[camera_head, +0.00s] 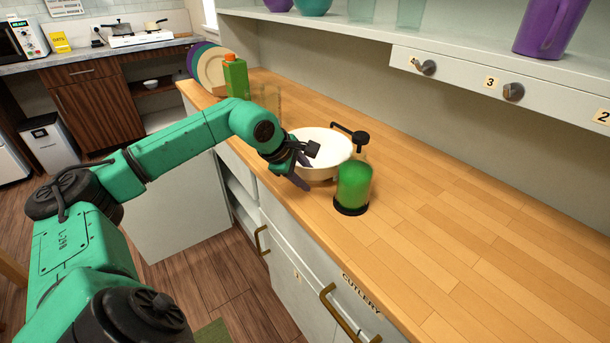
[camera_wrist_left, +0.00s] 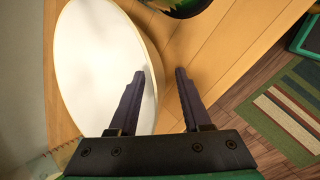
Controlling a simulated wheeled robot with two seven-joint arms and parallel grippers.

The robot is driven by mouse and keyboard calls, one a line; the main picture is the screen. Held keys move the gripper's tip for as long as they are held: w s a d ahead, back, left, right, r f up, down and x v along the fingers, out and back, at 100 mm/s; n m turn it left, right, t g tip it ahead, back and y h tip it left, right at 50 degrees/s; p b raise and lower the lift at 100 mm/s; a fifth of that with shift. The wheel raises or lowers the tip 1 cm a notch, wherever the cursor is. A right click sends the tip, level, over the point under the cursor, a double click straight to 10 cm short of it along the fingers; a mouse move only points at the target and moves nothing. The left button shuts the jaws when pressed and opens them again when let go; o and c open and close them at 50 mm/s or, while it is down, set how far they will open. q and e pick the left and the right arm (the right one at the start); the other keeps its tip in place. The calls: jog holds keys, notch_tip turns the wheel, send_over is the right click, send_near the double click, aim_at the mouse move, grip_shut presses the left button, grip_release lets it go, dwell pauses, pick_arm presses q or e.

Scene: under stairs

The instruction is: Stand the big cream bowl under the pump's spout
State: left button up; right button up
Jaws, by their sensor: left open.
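The big cream bowl (camera_head: 322,147) stands upright on the wooden counter, its inside pale and empty. It fills the left of the left wrist view (camera_wrist_left: 95,65). The pump bottle (camera_head: 354,186), clear with green liquid and a black base, stands just right of the bowl. Its black spout (camera_head: 345,130) points left and overlaps the bowl's far right rim in the picture; I cannot tell how far it reaches over. My left gripper (camera_head: 302,168) is open at the bowl's near rim. In the wrist view its fingers (camera_wrist_left: 161,85) lie either side of the rim. My right gripper is out of view.
A green carton (camera_head: 236,77), a clear glass (camera_head: 271,100) and upright plates (camera_head: 211,66) stand on the counter's far left. The counter right of the pump is clear.

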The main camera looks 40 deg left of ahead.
pick_arm(q)
jog(key=shift+r, duration=0.1)
jog(key=b+v, duration=0.3)
jog(key=v, duration=0.2)
jog(key=shift+s+a+r+b, duration=0.15)
jog(key=shift+s+b, duration=0.25)
jog(key=v, duration=0.6)
jog(key=shift+r, duration=0.2)
jog(key=shift+w, duration=0.1)
